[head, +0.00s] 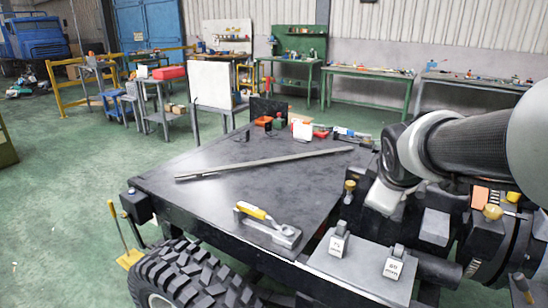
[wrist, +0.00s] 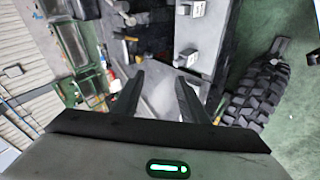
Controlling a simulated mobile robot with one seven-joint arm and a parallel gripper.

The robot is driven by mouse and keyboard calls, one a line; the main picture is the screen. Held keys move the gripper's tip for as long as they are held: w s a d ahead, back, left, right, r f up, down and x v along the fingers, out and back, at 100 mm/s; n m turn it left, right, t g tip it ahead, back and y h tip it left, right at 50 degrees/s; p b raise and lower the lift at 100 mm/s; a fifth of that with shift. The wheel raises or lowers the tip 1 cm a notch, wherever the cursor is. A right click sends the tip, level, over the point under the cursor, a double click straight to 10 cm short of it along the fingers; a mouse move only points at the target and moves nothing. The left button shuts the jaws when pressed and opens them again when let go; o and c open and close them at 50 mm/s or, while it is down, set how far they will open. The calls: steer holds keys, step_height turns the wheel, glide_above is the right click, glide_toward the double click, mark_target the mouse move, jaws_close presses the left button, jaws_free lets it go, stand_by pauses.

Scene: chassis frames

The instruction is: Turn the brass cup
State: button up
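Two small brass-coloured pieces show in the head view. One brass piece (head: 349,187) stands upright at the right edge of the dark tabletop, and another brass piece (head: 492,212) sits on the dark machinery at the right. I cannot tell which of them is the brass cup. In the wrist view I cannot make out a brass cup. My gripper (wrist: 157,92) is open in the wrist view, with its two dark fingers apart and nothing seen between them. In the head view my arm covers much of the right side, and my gripper's fingers cannot be made out.
Two labelled blocks (head: 338,243) (head: 393,265) stand on a grey plate in front. A big tyre (head: 190,275) is below; it also shows in the wrist view (wrist: 258,97).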

steer(key=w+d+f+n+t, duration=0.25)
steer(key=w+d+n, duration=0.4)
steer(key=w, duration=0.35)
steer(key=n+t+y+b, duration=0.15)
steer(key=n+y, duration=0.25)
steer(key=n, duration=1.7)
glide_toward(352, 187)
steer(key=shift+t, duration=0.4)
steer(key=x, duration=0.8)
steer(key=shift+w+d+f+p, duration=0.1)
steer(key=shift+w+f+p, duration=0.2)
steer(key=shift+f, duration=0.15)
steer(key=c, duration=0.8)
steer(key=shift+f+m+b, duration=0.1)
steer(key=shift+m+b, duration=0.15)
steer(key=shift+b, duration=0.15)
